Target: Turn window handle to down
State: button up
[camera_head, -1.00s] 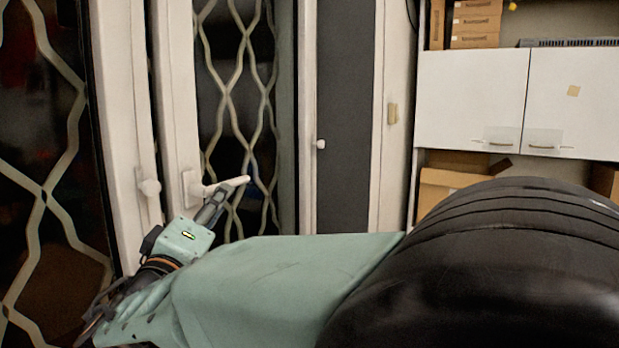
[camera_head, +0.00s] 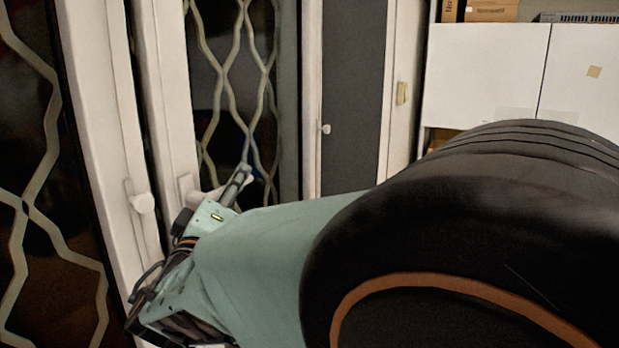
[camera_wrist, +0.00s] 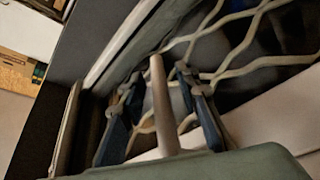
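The white window handle (camera_head: 186,190) sits on the white window frame left of centre in the head view. Its lever points right, roughly level, partly hidden behind my gripper (camera_head: 240,178). In the wrist view the lever (camera_wrist: 162,105) shows as a pale bar running between the two dark fingers of my gripper (camera_wrist: 158,78). The fingers are apart, one on each side of the lever, with visible gaps. I cannot tell whether either finger touches it.
A second white handle (camera_head: 142,202) is on the neighbouring frame to the left. Glass with a wavy lattice (camera_head: 235,90) lies behind the gripper. A grey door (camera_head: 350,90) with a knob and white wall cabinets (camera_head: 485,70) are to the right.

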grip_shut()
dwell(0.3)
